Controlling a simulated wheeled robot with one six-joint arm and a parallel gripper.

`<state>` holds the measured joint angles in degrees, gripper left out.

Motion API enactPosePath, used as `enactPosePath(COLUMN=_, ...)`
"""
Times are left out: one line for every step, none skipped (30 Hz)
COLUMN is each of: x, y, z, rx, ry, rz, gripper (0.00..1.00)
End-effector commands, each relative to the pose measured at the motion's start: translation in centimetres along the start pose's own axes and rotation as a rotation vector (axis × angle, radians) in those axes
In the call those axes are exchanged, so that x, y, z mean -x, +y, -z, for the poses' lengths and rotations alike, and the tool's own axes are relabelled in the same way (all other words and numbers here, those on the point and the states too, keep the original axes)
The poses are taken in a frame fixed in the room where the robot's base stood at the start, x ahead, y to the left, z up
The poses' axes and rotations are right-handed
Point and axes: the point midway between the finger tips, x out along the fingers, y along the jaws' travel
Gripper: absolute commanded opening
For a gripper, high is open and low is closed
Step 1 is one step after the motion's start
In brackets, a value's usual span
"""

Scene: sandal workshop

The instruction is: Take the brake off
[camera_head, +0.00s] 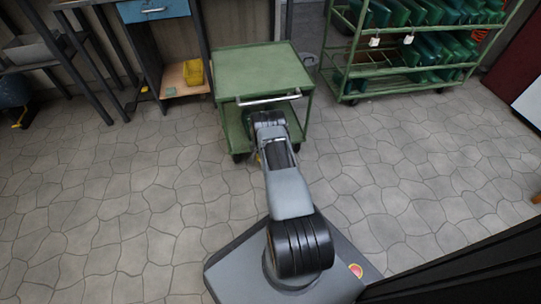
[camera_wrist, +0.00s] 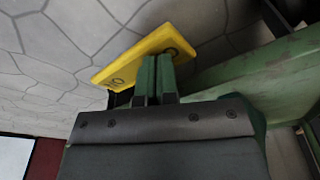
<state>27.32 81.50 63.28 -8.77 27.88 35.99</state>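The green cart (camera_head: 265,68) stands ahead of me, with a bare top, a pale push handle (camera_head: 268,99) and a lower shelf. In the wrist view a flat yellow pedal (camera_wrist: 133,62) lies just past my fingertips, with a dark round mark near each end. It looks like the cart's brake pedal. In the head view a small bit of yellow shows beside my arm, low at the cart's near side. My gripper (camera_wrist: 155,64) has its two green fingers together, with nothing seen between them. The tips overlap the pedal's edge; I cannot tell whether they touch.
A green rack (camera_head: 349,87) with several rows of dark green items stands to the right of the cart. A workbench with a blue drawer (camera_head: 152,9) and a yellow bin (camera_head: 194,72) is at the left. The stone floor (camera_head: 120,190) around my base is clear.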

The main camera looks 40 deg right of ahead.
Motion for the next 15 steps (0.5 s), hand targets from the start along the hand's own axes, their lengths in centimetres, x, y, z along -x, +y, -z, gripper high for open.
enactPosePath(x=-0.16, y=0.08, z=-0.05, rx=0.0, ry=-0.001, rz=-0.001, gripper=0.0)
enactPosePath(x=-0.2, y=0.08, z=-0.06, rx=0.0, ry=-0.001, rz=-0.001, gripper=0.0)
enactPosePath(x=-0.26, y=0.07, z=-0.07, rx=0.0, ry=-0.001, rz=-0.001, gripper=0.0)
enactPosePath(x=-0.31, y=0.07, z=-0.09, rx=0.0, ry=-0.002, rz=-0.001, gripper=0.0)
enactPosePath(x=-0.35, y=0.06, z=-0.1, rx=0.0, ry=-0.002, rz=-0.001, gripper=0.0)
enactPosePath(x=-0.41, y=0.06, z=-0.12, rx=0.0, ry=-0.002, rz=-0.001, gripper=0.0)
enactPosePath(x=-0.46, y=0.05, z=-0.13, rx=0.0, ry=-0.002, rz=-0.001, gripper=0.0)
enactPosePath(x=-0.5, y=0.04, z=-0.14, rx=0.0, ry=-0.002, rz=-0.001, gripper=0.0)
enactPosePath(x=-0.56, y=0.03, z=-0.16, rx=0.001, ry=-0.002, rz=-0.001, gripper=0.0)
enactPosePath(x=-0.55, y=0.01, z=-0.15, rx=0.001, ry=-0.002, rz=-0.001, gripper=0.0)
enactPosePath(x=-0.52, y=0.0, z=-0.15, rx=0.001, ry=-0.002, rz=-0.001, gripper=0.0)
enactPosePath(x=-0.48, y=-0.01, z=-0.14, rx=0.001, ry=-0.001, rz=-0.001, gripper=0.0)
enactPosePath(x=-0.43, y=-0.02, z=-0.13, rx=0.001, ry=-0.001, rz=-0.001, gripper=0.0)
enactPosePath(x=-0.36, y=-0.03, z=-0.12, rx=0.001, ry=-0.001, rz=-0.001, gripper=0.0)
enactPosePath(x=-0.23, y=-0.04, z=-0.09, rx=0.001, ry=-0.001, rz=0.0, gripper=0.0)
